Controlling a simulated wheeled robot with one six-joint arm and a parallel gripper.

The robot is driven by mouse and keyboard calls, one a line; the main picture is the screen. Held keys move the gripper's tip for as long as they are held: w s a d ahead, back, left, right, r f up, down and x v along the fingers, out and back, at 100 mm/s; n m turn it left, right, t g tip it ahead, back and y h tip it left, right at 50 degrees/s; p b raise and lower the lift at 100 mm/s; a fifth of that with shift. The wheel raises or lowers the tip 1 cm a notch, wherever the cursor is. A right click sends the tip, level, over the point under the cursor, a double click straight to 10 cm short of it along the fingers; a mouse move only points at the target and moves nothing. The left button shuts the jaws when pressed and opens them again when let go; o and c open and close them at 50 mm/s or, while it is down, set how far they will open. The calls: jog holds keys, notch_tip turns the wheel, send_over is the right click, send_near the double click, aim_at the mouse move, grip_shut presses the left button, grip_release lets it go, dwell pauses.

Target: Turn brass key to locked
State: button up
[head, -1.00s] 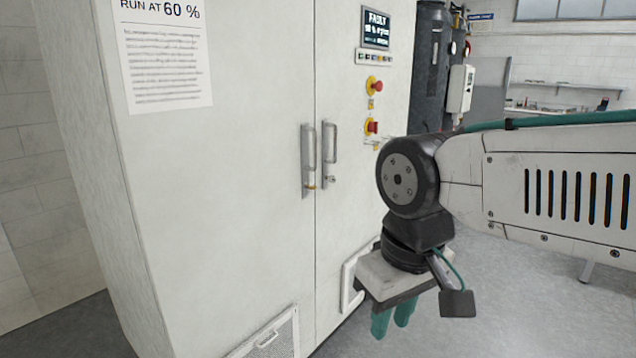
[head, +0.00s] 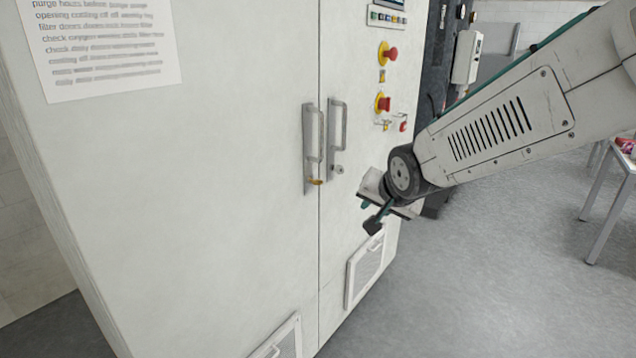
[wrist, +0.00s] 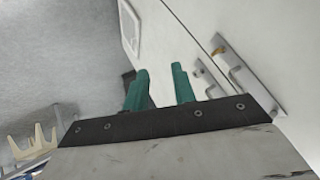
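The brass key (head: 316,182) is small and sits low on the left door's handle plate (head: 307,150) on the white cabinet. Its exact turn angle is too small to tell. A brass spot, likely the key (wrist: 218,50), also shows on a plate at the upper right of the wrist view. My gripper (head: 364,202) is to the right of the handles, apart from the key, with its fingers partly hidden by the wrist. In the wrist view my gripper's two green fingers (wrist: 160,69) stand apart with nothing between them.
The right door has its own handle (head: 339,125) with a small round lock (head: 338,169) below. Red emergency buttons (head: 384,103) are on the cabinet above my gripper. Low vents (head: 366,266) are below. A table (head: 612,190) stands at right; the floor between is clear.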

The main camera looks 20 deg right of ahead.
aim_at(320, 184)
jog(key=w+a+f+m+t+y, duration=0.1)
jog(key=w+m+t, duration=0.1)
jog(key=w, duration=0.6)
jog(key=w+a+f+m+t+y, duration=0.2)
jog(key=w+m+t, duration=0.1)
jog(key=w, duration=0.5)
jog(key=w+a+f+m+t+y, duration=0.1)
jog(key=w+a+f+m+t, duration=0.1)
jog(key=w, duration=0.5)
jog(key=shift+w+a+m+t+y, duration=0.25)
jog(key=shift+w+m+t+y, duration=0.15)
jog(key=shift+t, duration=0.5)
grip_shut()
